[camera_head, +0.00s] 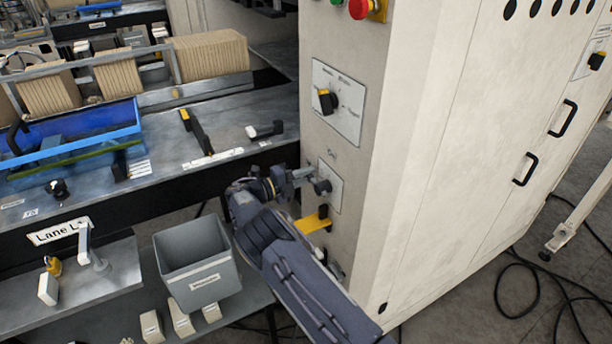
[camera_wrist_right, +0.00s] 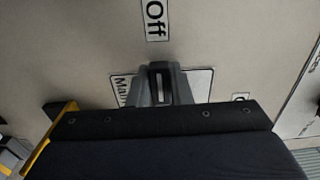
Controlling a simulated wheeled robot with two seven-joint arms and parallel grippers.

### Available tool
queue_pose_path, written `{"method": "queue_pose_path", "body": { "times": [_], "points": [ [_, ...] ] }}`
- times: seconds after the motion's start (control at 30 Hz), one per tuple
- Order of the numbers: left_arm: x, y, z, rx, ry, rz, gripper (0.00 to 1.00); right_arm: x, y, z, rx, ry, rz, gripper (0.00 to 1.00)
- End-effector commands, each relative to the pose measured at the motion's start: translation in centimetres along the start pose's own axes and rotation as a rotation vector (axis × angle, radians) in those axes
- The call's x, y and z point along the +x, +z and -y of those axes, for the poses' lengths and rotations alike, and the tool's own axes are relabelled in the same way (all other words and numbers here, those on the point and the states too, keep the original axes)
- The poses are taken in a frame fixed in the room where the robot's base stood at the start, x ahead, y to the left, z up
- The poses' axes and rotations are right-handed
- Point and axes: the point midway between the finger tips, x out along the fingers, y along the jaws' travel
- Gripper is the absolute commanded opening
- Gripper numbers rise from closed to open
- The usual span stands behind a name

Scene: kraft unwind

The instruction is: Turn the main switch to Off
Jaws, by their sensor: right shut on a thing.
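The knob's exact angle is hard to tell. My left gripper is not in view.
A rotary switch (camera_head: 327,101) with a yellow mark sits above on the cabinet (camera_head: 400,130), and a red button (camera_head: 359,8) higher. A yellow part (camera_head: 312,221) lies just below my gripper. A grey bin (camera_head: 197,262) stands at the left. Cables (camera_head: 545,290) lie on the right floor.

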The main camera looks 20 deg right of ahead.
Motion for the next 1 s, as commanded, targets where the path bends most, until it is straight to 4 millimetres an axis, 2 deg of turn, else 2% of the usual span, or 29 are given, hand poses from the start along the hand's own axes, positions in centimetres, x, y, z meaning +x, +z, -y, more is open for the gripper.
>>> {"method": "queue_pose_path", "body": {
  "times": [0.33, 0.37, 0.5, 0.8, 0.87, 1.0],
  "points": [
    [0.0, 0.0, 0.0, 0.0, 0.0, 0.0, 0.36, -0.1, -0.1, -0.3, -0.013, 0.003, 0.001, 0.0],
    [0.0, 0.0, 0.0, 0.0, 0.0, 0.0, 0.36, -0.1, -0.1, -0.3, -0.013, 0.003, 0.001, 0.22],
    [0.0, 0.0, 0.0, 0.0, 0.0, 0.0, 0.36, 0.0, 0.0, -0.2, -0.011, 0.002, 0.001, 0.4],
    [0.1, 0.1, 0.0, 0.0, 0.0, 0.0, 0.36, -0.2, 0.0, -0.2, -0.007, 0.001, 0.001, 0.4],
    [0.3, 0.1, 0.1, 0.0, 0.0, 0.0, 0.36, -0.7, 0.0, -0.2, -0.006, 0.001, 0.003, 0.4],
    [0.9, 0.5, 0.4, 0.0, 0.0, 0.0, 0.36, -2.8, 0.0, -0.4, -0.005, 0.001, 0.004, 0.4]
  ]
}}
